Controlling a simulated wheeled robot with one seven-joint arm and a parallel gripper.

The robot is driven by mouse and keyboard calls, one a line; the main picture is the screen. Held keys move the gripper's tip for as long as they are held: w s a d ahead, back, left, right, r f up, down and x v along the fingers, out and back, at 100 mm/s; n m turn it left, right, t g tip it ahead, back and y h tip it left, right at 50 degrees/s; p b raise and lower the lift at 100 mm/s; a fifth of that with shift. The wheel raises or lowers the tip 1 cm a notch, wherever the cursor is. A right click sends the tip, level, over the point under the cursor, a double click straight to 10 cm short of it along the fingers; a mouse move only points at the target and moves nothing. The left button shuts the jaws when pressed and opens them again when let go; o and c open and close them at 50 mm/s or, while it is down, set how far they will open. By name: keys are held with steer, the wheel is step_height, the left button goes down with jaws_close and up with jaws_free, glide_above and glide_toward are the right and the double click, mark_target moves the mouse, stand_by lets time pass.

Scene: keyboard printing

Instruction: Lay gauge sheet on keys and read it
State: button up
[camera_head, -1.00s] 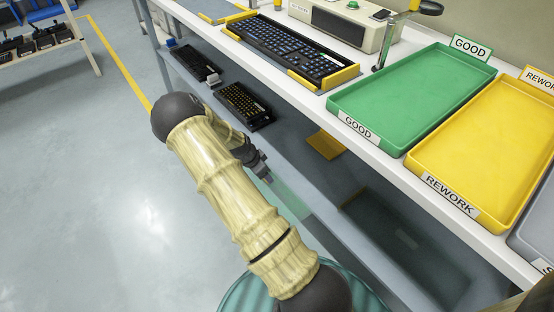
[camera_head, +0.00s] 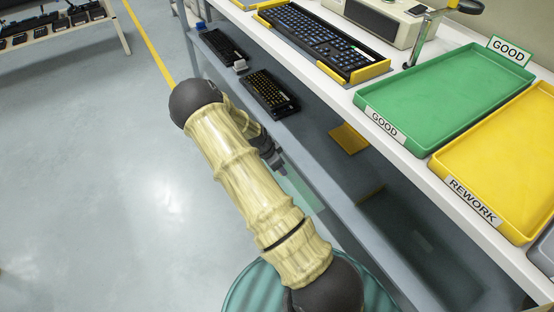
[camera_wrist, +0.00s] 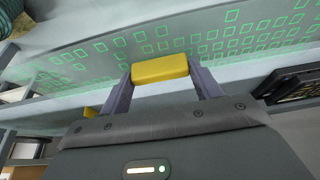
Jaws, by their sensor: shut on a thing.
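The gauge sheet is clear with rows of green key outlines and fills the top of the wrist view (camera_wrist: 215,45). My gripper (camera_wrist: 160,72) is shut on its yellow grip block (camera_wrist: 160,68), held between the two fingers. In the head view my gripper (camera_head: 275,158) is partly hidden behind my arm, low in front of the bench. The sheet shows there as a faint greenish pane (camera_head: 298,188), away from the keys. The black keyboard (camera_head: 318,40) lies on the bench top in a yellow-ended holder (camera_head: 370,70).
A green GOOD tray (camera_head: 445,95) and a yellow REWORK tray (camera_head: 510,160) stand right of the keyboard. A beige device (camera_head: 385,18) stands behind it. Two keyboards (camera_head: 268,92) (camera_head: 222,47) lie on the lower shelf. Open floor (camera_head: 100,180) is at left.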

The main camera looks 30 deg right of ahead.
steer(key=shift+s+r+n+p, duration=0.1)
steer(key=shift+r+n+p, duration=0.2)
steer(key=shift+r+p, duration=0.55)
steer(key=r+n+p, duration=0.1)
steer(key=p, duration=0.1)
steer(key=r+n+t+p, duration=0.1)
steer(key=p, duration=0.2)
steer(key=s+r+n+p, duration=0.1)
steer(key=p, duration=0.1)
steer(key=shift+a+r+y, duration=0.3)
steer(key=shift+r, duration=0.1)
steer(key=s+a+r+n+t+y+p, duration=0.1)
steer(key=a+r+n+p, duration=0.5)
steer(key=p, duration=0.6)
steer(key=s+a+r+n+t+y+p, duration=0.2)
steer(key=s+a+r+n+p, duration=0.3)
steer(key=p, duration=0.7)
steer(key=a+r+n+y, duration=0.1)
steer(key=a+n, duration=0.1)
steer(key=a, duration=0.1)
steer(key=shift+s+a+r, duration=0.3)
steer(key=shift+s+r, duration=0.1)
